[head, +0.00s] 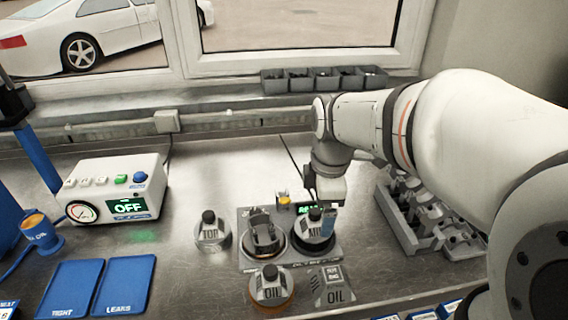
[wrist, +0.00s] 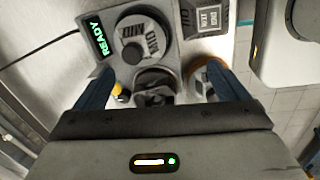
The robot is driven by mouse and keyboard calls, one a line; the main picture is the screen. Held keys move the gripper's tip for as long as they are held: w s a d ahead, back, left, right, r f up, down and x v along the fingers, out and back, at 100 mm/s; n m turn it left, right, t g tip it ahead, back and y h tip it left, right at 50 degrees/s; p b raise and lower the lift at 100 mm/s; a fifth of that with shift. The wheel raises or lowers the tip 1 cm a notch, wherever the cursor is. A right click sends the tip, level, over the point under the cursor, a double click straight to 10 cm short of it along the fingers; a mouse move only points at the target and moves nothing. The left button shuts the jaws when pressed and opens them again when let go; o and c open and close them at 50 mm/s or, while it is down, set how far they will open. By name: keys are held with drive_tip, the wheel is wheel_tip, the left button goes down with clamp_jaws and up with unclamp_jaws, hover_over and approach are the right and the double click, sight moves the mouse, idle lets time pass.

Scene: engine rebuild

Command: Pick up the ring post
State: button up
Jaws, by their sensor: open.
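No part is plainly marked as the ring post, so I cannot tell which one it is. Knobbed grey parts stand on the bench, lettered TOP (head: 211,234), MID (head: 312,240) and OIL (head: 270,288). A dark grey part (head: 264,238) sits on the left of the grey fixture plate (head: 245,262), beside the MID part. My gripper (head: 318,208) is open above the plate's right side. In the wrist view, my gripper (wrist: 160,72) has its blue fingers wide apart, with the MID part (wrist: 140,38) beyond and the dark part (wrist: 155,88) between them, partly hidden.
A grey OIL block (head: 334,288) stands at the plate's front right. A grey engine-like casting (head: 420,215) lies right, under my arm. A white gauge box (head: 112,190) reading OFF stands left, with blue mats (head: 125,284) before it. Grey bins (head: 322,79) line the sill.

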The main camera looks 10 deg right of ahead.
sight(314, 221)
drive_tip(key=w+f+n, duration=0.1)
drive_tip(key=n, duration=0.1)
drive_tip(key=w+f+n+b, duration=0.1)
drive_tip(key=w+n, duration=0.1)
drive_tip(key=n, duration=0.1)
drive_tip(key=w+f+n+g, duration=0.1)
drive_tip(key=f+n, duration=0.1)
drive_tip(key=n, duration=0.1)
drive_tip(key=shift+w+a+b, duration=0.15)
drive_tip(key=shift+w+b, duration=0.25)
drive_tip(key=shift+f+n, duration=0.4)
drive_tip(key=shift+f, duration=0.2)
drive_tip(key=f, duration=0.6)
drive_tip(key=shift+w+d+f, duration=0.1)
drive_tip(key=shift+d+f, duration=0.1)
drive_tip(key=shift+f, duration=0.05)
drive_tip(key=shift+c, duration=0.4)
drive_tip(key=c, duration=0.8)
drive_tip(key=shift+r, duration=0.15)
drive_tip(key=shift+c, duration=0.4)
